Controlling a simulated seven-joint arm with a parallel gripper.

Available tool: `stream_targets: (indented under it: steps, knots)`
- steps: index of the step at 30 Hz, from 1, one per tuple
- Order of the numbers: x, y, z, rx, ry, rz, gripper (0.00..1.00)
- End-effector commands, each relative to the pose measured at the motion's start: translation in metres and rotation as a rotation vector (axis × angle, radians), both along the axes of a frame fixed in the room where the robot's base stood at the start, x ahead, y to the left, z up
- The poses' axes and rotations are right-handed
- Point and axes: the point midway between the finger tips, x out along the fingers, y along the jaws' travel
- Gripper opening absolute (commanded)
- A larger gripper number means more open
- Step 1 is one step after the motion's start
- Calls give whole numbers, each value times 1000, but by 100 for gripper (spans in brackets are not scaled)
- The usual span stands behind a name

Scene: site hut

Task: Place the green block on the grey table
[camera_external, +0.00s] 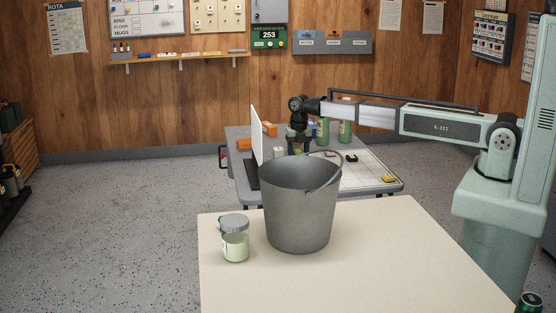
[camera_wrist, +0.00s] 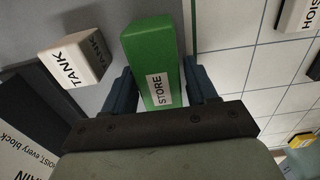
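The green block, labelled STORE (camera_wrist: 150,50), lies between the two blue fingers of my gripper (camera_wrist: 161,88) in the wrist view. Both fingers appear to touch its sides, so my gripper looks shut on it. In the external view my gripper (camera_external: 298,143) points down over the grey table (camera_external: 243,172). The bucket and the upright white panel partly hide that area. I cannot tell whether the block touches the tabletop. Bare grey surface also shows in the wrist view (camera_wrist: 100,20).
A white TANK block (camera_wrist: 75,58) lies left of the green block. A grey bucket (camera_external: 298,215) and a jar (camera_external: 235,240) stand on the nearer cream table (camera_external: 350,280).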

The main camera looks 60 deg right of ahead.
Motion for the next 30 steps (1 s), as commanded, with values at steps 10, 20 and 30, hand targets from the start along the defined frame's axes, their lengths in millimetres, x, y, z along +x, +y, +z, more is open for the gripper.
stream_targets:
  steps: [10, 20, 30]
  knots:
    - [0, 0, 0, 0, 0, 0, 72]
    - [0, 0, 24, 0, -1, 0, 72]
    - [0, 0, 82, 0, -1, 0, 72]
